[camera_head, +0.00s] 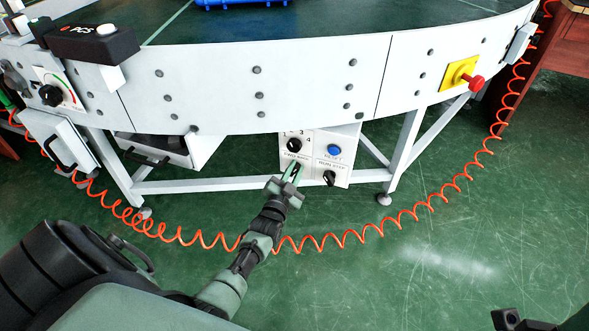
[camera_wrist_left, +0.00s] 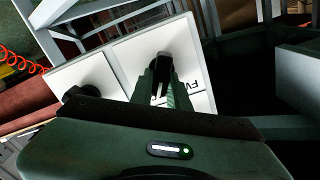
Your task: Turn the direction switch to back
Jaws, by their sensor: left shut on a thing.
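The direction switch (camera_wrist_left: 160,66) is a black knob on a white control panel, and its label is partly visible as "FW" in the left wrist view. My left gripper (camera_head: 294,172) reaches the lower left part of the panel (camera_head: 314,181) under the curved conveyor. Its green fingers (camera_wrist_left: 161,88) are shut on the switch, one on each side. In the head view the fingers cover the switch, so I cannot tell which way it points. My right gripper is not in view; only part of my right arm shows at the lower right corner.
Beside the held switch is a black run/stop switch (camera_head: 330,177). Above are a numbered black dial (camera_head: 294,145) and a blue reset button (camera_head: 334,150). A coiled orange cable (camera_head: 354,236) hangs in front. A red emergency button (camera_head: 474,82) is at the right.

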